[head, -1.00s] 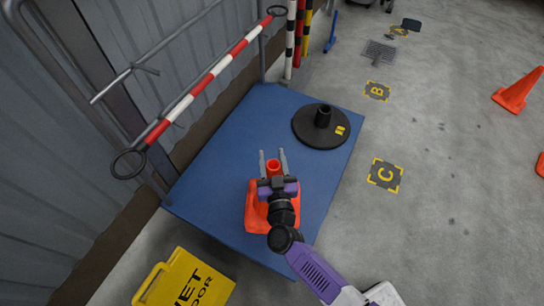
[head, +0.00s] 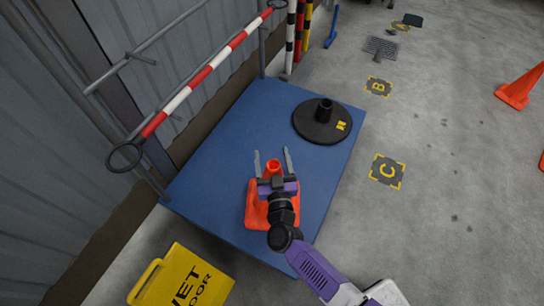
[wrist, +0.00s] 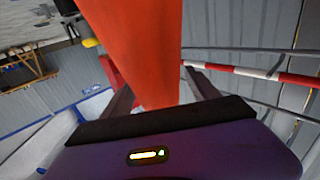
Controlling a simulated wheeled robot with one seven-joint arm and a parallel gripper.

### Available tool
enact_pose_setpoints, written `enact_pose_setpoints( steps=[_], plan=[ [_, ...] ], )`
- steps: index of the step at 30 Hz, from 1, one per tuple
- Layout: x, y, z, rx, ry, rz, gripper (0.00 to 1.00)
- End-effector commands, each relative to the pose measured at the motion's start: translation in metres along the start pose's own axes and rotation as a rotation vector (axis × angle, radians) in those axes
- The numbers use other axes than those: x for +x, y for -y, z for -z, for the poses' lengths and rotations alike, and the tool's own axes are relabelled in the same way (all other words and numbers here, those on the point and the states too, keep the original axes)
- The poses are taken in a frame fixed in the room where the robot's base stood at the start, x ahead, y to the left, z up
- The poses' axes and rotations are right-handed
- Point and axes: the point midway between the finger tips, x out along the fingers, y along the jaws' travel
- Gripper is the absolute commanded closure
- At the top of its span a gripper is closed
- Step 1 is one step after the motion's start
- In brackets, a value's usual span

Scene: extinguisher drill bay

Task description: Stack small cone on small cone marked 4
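An orange cone (head: 256,211) stands upright on the blue platform (head: 215,165), close to its near edge. Its hollow top shows between my gripper's fingers, and my wrist covers much of its body. I cannot tell whether this is one cone or two nested, and no number 4 is visible. My gripper (head: 272,161) is open, with one finger on each side of the cone's upper part and gaps showing beside its top. In the wrist view the orange cone (wrist: 140,50) rises large between the two spread fingers.
A black round base with a socket (head: 322,122) stands on the platform's far right. A red-and-white barrier rail (head: 205,75) runs along the left. A yellow wet-floor sign (head: 185,280) is at front left. Larger orange cones (head: 520,88) stand on the floor at right.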

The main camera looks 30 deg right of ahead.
Motion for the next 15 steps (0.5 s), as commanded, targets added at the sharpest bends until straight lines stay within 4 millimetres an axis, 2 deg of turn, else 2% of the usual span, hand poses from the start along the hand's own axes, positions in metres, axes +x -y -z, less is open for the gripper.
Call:
enact_pose_setpoints(
  steps=[8, 15],
  plan=[
    [-0.004, 0.0, -0.002, -0.001, 0.004, 0.001, 0.31],
    [-0.038, 0.0, 0.0, -0.003, 0.004, 0.002, 0.31]
  ],
)
